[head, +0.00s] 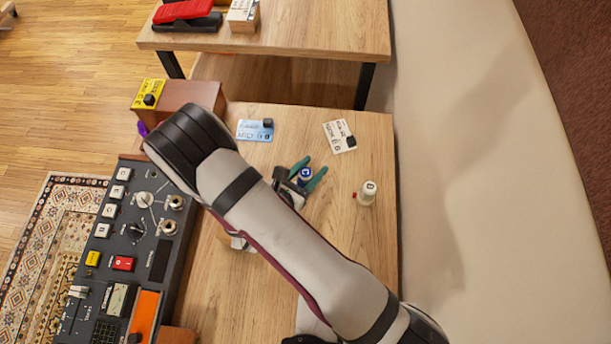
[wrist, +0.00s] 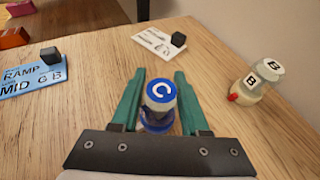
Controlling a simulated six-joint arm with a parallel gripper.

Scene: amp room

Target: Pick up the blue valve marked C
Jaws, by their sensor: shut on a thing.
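The blue valve marked C (wrist: 159,100) stands upright between the green fingers of my gripper (wrist: 157,95) in the wrist view, with its white C facing up. My gripper is shut on it, a finger on each side. In the head view the valve's blue top (head: 305,174) shows between the green fingers of my gripper (head: 308,175), over the wooden table. I cannot tell whether its base touches the table.
A white valve marked B (head: 366,193) stands to the right on the table (head: 365,260). A blue card (head: 255,130) and a white card (head: 339,136), each with a dark block, lie farther back. A control panel (head: 125,235) stands at left, a wooden box (head: 185,95) behind.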

